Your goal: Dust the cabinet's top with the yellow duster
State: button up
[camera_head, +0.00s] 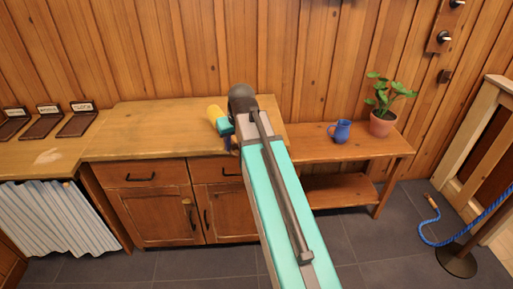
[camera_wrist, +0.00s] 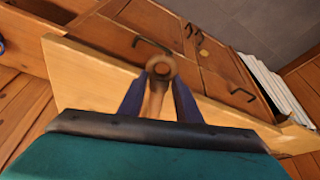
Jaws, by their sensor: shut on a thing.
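The cabinet's top (camera_head: 130,134) is pale wood and shows on both sides of my arm. It also shows in the wrist view (camera_wrist: 88,82). My gripper (camera_wrist: 160,84) is shut on a brown wooden handle with a ringed end, which I take as the duster's handle (camera_wrist: 162,67). In the head view my gripper (camera_head: 230,146) is over the cabinet's front edge, partly hidden by my arm. A yellow part (camera_head: 214,112) shows beside it; I cannot tell whether this is the duster's head or my wrist. No yellow head shows in the wrist view.
A low side table (camera_head: 308,142) at the right bears a blue jug (camera_head: 340,131) and a potted plant (camera_head: 383,122). Labelled dark plaques (camera_head: 78,123) lie on the left counter. A blue rope (camera_head: 432,241) and its post stand at the far right. The cabinet top's left part is clear.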

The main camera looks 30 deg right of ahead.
jog(key=a+b, duration=0.4)
jog(key=a, duration=0.8)
jog(key=shift+w+a, duration=0.2)
jog(key=shift+a, duration=0.05)
